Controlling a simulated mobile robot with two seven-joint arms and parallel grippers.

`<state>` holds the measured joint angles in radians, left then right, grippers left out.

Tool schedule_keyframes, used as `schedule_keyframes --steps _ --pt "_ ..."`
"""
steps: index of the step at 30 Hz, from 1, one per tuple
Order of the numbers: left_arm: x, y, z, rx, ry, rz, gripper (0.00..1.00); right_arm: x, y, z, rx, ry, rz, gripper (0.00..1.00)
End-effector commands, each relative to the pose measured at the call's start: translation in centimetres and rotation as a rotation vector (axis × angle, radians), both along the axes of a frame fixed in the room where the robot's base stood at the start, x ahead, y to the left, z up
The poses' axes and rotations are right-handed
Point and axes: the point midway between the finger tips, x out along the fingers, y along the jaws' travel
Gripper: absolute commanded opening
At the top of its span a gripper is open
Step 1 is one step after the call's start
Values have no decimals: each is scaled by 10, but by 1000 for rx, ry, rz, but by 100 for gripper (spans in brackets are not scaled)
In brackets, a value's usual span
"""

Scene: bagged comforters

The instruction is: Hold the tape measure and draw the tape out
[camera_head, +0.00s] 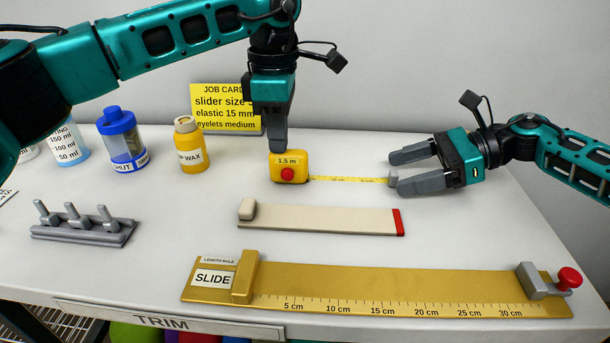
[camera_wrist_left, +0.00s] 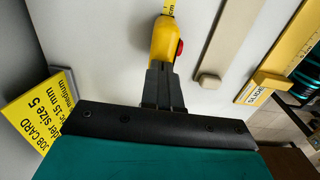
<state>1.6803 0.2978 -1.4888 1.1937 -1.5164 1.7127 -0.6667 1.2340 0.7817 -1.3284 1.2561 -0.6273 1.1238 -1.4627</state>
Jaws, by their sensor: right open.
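The yellow tape measure (camera_head: 279,171), marked 1.5 m and with a red button, sits on the table. Its yellow tape (camera_head: 345,180) is partly out to the right and ends in a grey tab (camera_head: 393,177). My left gripper (camera_head: 279,146) points down on the case from above. In the left wrist view its fingers (camera_wrist_left: 163,88) are close together at the end of the yellow case (camera_wrist_left: 163,45), shut on it. My right gripper (camera_head: 402,170) is open at the right, with its two fingers on either side of the tab.
A cream strip (camera_head: 320,218) with a red end and a brass length rule (camera_head: 400,289) lie in front. A yellow wax jar (camera_head: 190,155), a blue-lidded jar (camera_head: 122,145) and a job card (camera_head: 222,98) stand at the back left. A grey peg rack (camera_head: 82,229) is at the left.

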Motion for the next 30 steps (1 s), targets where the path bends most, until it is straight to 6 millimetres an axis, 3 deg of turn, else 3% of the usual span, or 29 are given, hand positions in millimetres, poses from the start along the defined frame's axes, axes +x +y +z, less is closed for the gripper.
schedule_keyframes --steps 1,11,30 --pt "-1 1 -7 7 11 0 0 0 0 -1 0 0 0 75" --pt "-1 1 -7 7 11 -1 0 0 -2 0 0 0 -1 75" --pt "-1 1 -7 7 11 -1 0 0 -42 16 0 1 -1 75"
